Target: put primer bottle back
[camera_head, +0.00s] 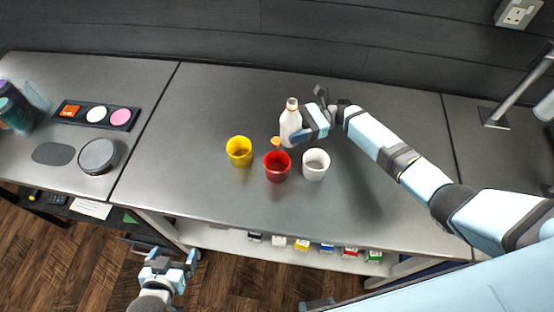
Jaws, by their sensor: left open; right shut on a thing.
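The primer bottle (290,124) is white with an orange-brown top and stands upright on or just above the grey table, behind the red cup. My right gripper (305,129) reaches in from the right and is shut on the bottle's side. A small orange disc (275,141) lies on the table at the bottle's left. Whether the bottle's base touches the table is hard to tell. My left gripper (172,270) is open and empty, low in front of the table over the wooden floor.
A yellow cup (239,152), a red cup (277,167) and a white cup (315,164) stand in front of the bottle. A dark tray (97,115) with coloured pieces and a round grey container (98,157) are at left. Small paint containers (327,247) line the shelf below.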

